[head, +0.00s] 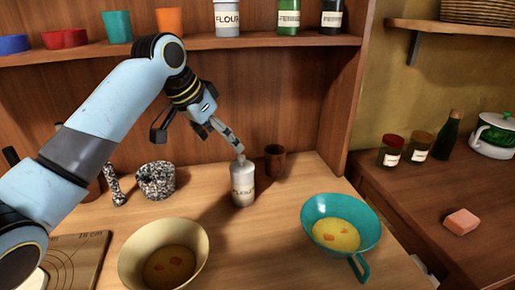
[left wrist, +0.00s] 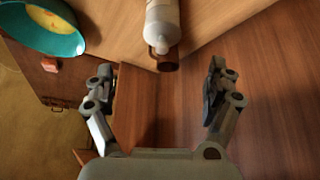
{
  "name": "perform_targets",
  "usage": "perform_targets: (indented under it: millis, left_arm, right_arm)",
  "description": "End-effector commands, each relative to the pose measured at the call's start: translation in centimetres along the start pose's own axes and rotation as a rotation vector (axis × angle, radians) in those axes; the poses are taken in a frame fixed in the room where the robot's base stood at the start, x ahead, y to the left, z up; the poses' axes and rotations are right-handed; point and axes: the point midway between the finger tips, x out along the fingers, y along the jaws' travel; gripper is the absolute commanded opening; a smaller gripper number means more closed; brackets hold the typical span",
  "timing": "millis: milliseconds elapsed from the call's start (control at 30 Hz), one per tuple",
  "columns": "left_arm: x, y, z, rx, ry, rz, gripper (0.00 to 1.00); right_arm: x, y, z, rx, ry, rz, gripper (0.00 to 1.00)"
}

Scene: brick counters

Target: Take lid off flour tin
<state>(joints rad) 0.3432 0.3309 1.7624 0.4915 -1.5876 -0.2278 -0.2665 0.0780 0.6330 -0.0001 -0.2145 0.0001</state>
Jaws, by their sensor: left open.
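The flour tin (head: 242,188) is a pale upright container with a FLOUR label, standing on the wooden counter. Its narrow top with the lid (head: 241,161) appears in place. My left gripper (head: 198,140) is open and empty, above and to the left of the tin; one finger reaches close to the tin's top, and I cannot tell if it touches. In the left wrist view, the tin (left wrist: 162,18) shows at the top centre, beyond the gap between the open fingers (left wrist: 160,78). My right gripper is not in view.
A brown cup (head: 275,161) stands right behind the tin. A teal pan (head: 312,207), a cream bowl (head: 127,256) and a speckled mortar (head: 156,182) surround it. A shelf (head: 205,44) above holds another flour container (head: 227,18), cups and jars.

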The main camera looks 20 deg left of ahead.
Motion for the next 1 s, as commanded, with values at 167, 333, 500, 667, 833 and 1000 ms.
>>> perform_targets:
  millis: [167, 333, 500, 667, 833, 1000]
  left_arm:
    - [1.7, 0.0, -0.1, -0.003, -0.001, 0.002, 0.88]
    - [4.4, 0.0, -0.1, -0.002, 0.000, 0.002, 0.88]
    - [5.8, 0.0, -0.2, 0.000, 0.000, 0.000, 0.88]
    - [7.8, -0.1, -0.7, -0.001, -0.001, 0.002, 0.88]
    - [10.2, -0.2, -0.7, 0.000, 0.000, 0.000, 0.88]
    - [10.8, -0.2, -0.7, 0.001, 0.001, -0.001, 0.88]
  right_arm:
    - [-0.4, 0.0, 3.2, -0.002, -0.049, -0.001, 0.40]
    - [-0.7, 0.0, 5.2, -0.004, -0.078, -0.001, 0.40]
    - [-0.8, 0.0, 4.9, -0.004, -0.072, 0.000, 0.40]
    - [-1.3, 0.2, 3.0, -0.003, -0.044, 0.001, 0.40]
    - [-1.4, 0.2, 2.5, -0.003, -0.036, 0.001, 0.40]
    - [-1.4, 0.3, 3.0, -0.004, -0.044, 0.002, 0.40]
